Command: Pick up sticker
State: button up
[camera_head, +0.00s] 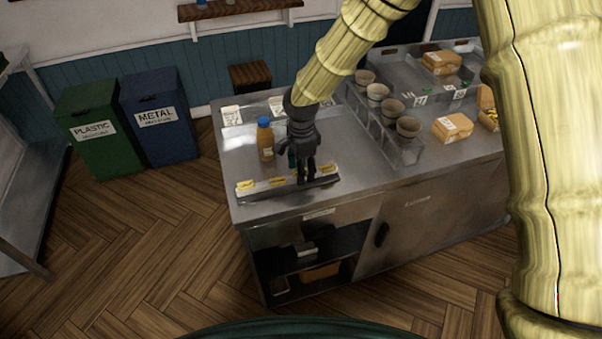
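Small yellow-and-white pieces that look like stickers (277,181) sit in a row along a low metal holder (262,194) at the front left of the steel counter. One is at its left end (246,186) and one at its right end (328,169). My gripper (303,178) points down at this holder, between the middle and right pieces. Its dark fingers hide part of the row. I cannot tell whether the fingers touch anything or how far apart they are.
An orange bottle (265,140) stands close to the left of my gripper. White cards (231,115) lie at the counter's back left. A rack with several cups (408,127) and food boxes (452,127) are to the right. Green (99,130) and blue (160,117) bins stand left.

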jog(key=c, duration=0.5)
jog(key=shift+c, duration=0.2)
jog(key=shift+r, duration=0.1)
